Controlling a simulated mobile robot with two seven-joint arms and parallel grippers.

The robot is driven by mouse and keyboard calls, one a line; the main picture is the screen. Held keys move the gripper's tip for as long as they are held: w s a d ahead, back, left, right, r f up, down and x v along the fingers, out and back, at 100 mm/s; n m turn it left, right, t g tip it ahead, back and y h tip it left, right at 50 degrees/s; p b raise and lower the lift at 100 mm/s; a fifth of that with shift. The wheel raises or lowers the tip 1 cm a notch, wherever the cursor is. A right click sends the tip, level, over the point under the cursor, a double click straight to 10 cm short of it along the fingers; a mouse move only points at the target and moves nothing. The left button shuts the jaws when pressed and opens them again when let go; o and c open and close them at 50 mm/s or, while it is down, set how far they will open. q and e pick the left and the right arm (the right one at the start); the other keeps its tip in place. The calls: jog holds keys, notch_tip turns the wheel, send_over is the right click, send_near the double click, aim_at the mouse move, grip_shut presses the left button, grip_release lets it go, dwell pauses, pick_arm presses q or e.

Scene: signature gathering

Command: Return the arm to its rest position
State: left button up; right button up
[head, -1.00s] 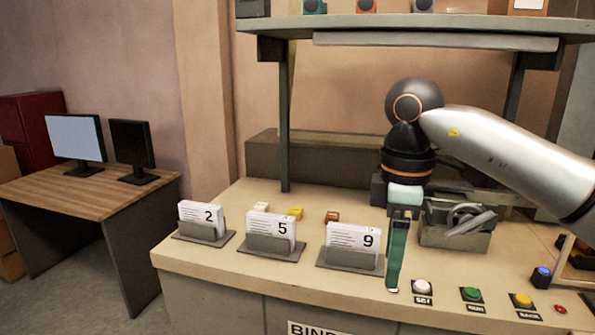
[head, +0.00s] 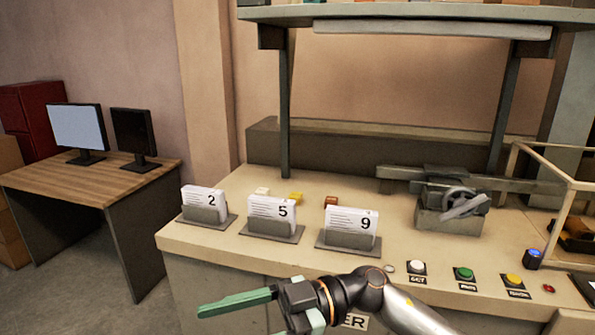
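My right arm comes in from the lower right, low in front of the bench. Its gripper (head: 248,318) points left, with green fingers. One finger lies long and flat, and the other is partly cut off by the bottom edge. The fingers look apart, with nothing seen between them. The gripper is clear of the card stacks. My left gripper is not in view.
The bench (head: 300,262) carries card stacks marked 2 (head: 204,200), 5 (head: 271,210) and 9 (head: 351,220). A clamp-like device (head: 450,205) stands behind the white (head: 416,266), green (head: 464,273) and yellow (head: 513,281) buttons. A shelf (head: 420,15) spans above. A desk (head: 85,185) stands left.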

jog(key=w+d+f+m+t+y, duration=0.2)
jog(key=w+d+f+m+t, duration=0.15)
jog(key=m+t, duration=0.45)
jog(key=w+d+f+m+t+y, duration=0.15)
jog(key=w+m+t, duration=0.3)
jog(key=t, duration=0.55)
jog(key=d+f+m+t+h, duration=0.6)
jog(key=d+f+m+h, duration=0.25)
jog(key=f+h, duration=0.35)
jog(key=s+d+f+g+h, duration=0.2)
jog(key=s+d+f, duration=0.2)
jog(key=s+f, duration=0.2)
jog(key=s+d+f+g+h, duration=0.2)
jog(key=s+d+f+g, duration=0.1)
jog(key=f, duration=0.7)
jog(key=s+d+f+m+g+h, duration=0.1)
jog(key=s+d+f+g+h, duration=0.1)
jog(key=s+d+f, duration=0.3)
jog(key=s+f+g, duration=0.1)
jog(key=s+f, duration=0.2)
jog(key=shift+s+d, duration=0.25)
jog(key=shift+s, duration=0.05)
